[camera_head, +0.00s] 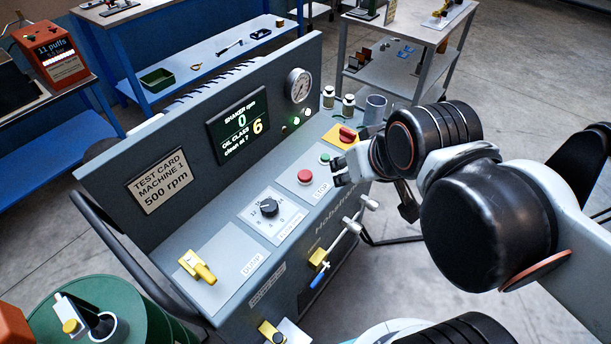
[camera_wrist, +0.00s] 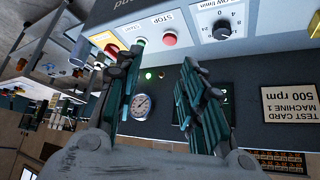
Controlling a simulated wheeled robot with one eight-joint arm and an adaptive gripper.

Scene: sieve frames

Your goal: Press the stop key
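The stop key is a round red button (camera_head: 305,176) on a light panel labelled STOP, on the sloped console. In the wrist view the red button (camera_wrist: 169,39) shows beyond and between my fingertips, nearer the top edge. My gripper (camera_head: 338,172) is just right of the button in the head view, apart from it as far as I can tell. In the wrist view my gripper (camera_wrist: 160,58) has its two fingers spread with nothing between them. A green button (camera_head: 324,158) sits beside the red one; the green button also shows by the left fingertip (camera_wrist: 141,41).
A red knob on a yellow plate (camera_head: 346,134) stands behind the green button. A black dial (camera_head: 268,207) and a yellow lever (camera_head: 197,267) are to the left. The display (camera_head: 238,125) reads shaker 0 rpm, oil class 6. A gauge (camera_head: 299,85) is on the upright panel.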

